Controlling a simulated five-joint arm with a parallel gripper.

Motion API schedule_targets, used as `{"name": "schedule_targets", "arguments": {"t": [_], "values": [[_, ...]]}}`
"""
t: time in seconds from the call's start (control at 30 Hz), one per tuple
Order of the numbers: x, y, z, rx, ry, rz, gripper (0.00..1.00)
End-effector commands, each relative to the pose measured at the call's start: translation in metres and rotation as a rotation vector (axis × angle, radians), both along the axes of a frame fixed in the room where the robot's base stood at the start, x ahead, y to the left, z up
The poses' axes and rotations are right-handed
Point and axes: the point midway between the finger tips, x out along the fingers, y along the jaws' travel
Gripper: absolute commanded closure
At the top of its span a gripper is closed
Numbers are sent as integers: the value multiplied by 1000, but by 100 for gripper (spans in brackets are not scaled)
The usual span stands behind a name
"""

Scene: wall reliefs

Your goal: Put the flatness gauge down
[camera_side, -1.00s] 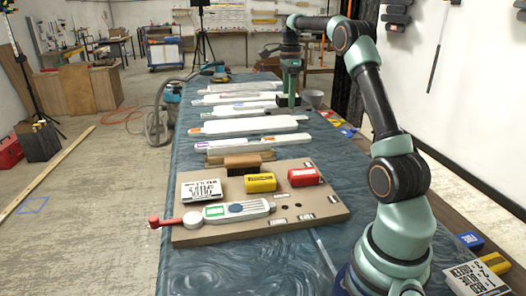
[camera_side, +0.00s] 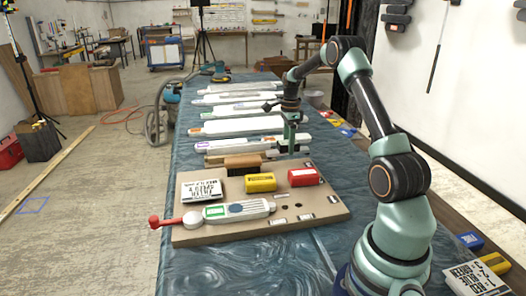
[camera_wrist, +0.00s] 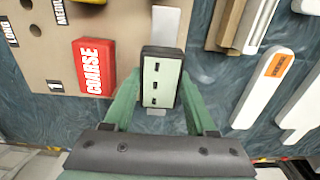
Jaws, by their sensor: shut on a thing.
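My gripper (camera_wrist: 155,98) is shut on the flatness gauge, a dark-edged block with a pale green face and several small black marks (camera_wrist: 161,82). In the side view my gripper (camera_side: 291,148) is low, beyond the far right edge of the brown board (camera_side: 335,210), behind the red block (camera_side: 304,177). The gauge is small and partly hidden there. A pale strip (camera_wrist: 165,25) shows past its end in the wrist view; I cannot tell whether it is part of the gauge. I cannot tell whether the gauge touches anything below.
A brown wooden block (camera_side: 243,162) stands left of my gripper. Several long white pieces (camera_side: 236,126) lie farther along the blue cloth.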

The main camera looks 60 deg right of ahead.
Motion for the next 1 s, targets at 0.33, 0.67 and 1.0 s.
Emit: {"name": "schedule_targets", "arguments": {"t": [0.33,0.67,1.0], "values": [[0,0,-40,1,1,0,100],[0,0,-42,1,1,0,100],[0,0,-42,1,1,0,13]]}}
